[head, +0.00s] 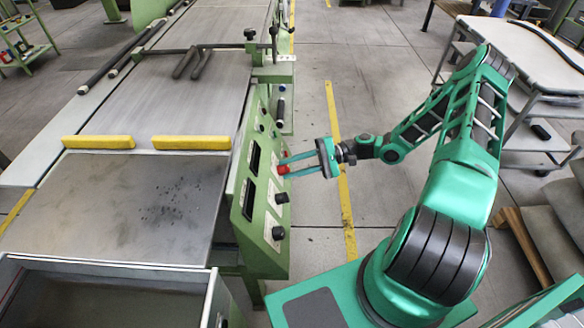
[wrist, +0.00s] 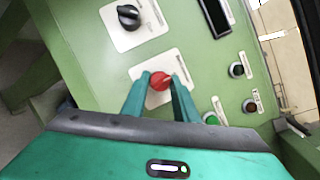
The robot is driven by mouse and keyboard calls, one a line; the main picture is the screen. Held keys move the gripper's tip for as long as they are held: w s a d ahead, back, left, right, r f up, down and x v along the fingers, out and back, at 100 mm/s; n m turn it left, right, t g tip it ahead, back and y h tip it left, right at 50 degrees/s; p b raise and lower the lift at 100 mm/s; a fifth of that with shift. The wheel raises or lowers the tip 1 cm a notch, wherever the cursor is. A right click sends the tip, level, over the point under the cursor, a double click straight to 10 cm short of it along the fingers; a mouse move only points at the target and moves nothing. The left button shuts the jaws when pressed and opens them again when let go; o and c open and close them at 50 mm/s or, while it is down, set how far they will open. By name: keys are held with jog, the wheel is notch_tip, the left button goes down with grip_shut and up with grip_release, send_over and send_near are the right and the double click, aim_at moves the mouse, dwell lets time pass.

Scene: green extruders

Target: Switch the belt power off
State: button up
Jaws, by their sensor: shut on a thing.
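The green control panel (head: 247,200) stands on the side of the belt machine. A red rotary knob on a pale plate is the belt power switch; it shows in the wrist view (wrist: 160,88) and as a small red spot in the head view (head: 283,169). My gripper (head: 284,166) reaches the panel from the right. In the wrist view its two green fingers (wrist: 159,88) stand on either side of the red knob and are shut on it. The knob's pointer mark is partly visible and looks tilted. The finger sides hide part of its plate.
A black knob (wrist: 129,16) sits on another plate near the red one. A green button (wrist: 211,118) and smaller buttons lie right of it. The belt bed (head: 140,195) with yellow bars (head: 190,142) is left of the panel.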

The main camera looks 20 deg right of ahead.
jog(key=shift+s+f, duration=0.15)
jog(key=shift+s, duration=0.1)
jog(key=o, duration=1)
jog(key=shift+w, duration=0.1)
jog(key=shift+d, duration=0.1)
jog(key=d, duration=0.3)
jog(key=d+r, duration=0.1)
jog(key=d, duration=0.3)
jog(key=s+d, duration=0.1)
jog(key=d, duration=0.2)
jog(key=shift+d+r, duration=0.15)
jog(key=shift+d, duration=0.05)
